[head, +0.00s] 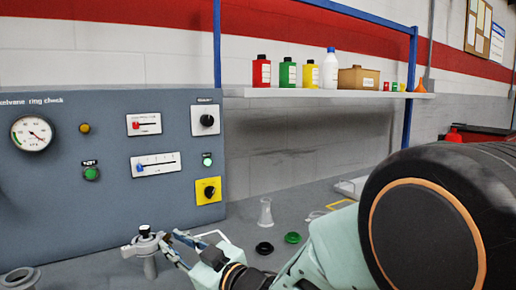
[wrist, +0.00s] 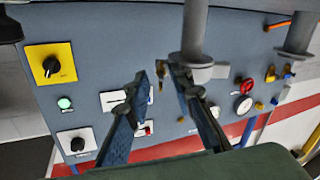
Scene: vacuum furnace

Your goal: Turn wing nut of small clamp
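The small clamp (head: 140,246) sits around a grey upright pipe stub in front of the panel, with a dark knob on top. In the wrist view, which is upside down, the grey pipe and clamp (wrist: 201,73) show just behind the right finger. I cannot clearly make out the wing nut; it may be the small part beside the fingertips. My gripper (head: 170,240) is at the right side of the clamp, close to it. In the wrist view my gripper (wrist: 158,74) has its fingers apart, with nothing clearly held between them. Whether a finger touches the clamp I cannot tell.
The blue-grey control panel (head: 108,190) with gauge, knobs and sliders stands behind the clamp. Another pipe flange (head: 19,279) is at the front left. A glass flask (head: 265,212), a black cap (head: 264,248) and a green cap (head: 292,238) stand on the bench to the right.

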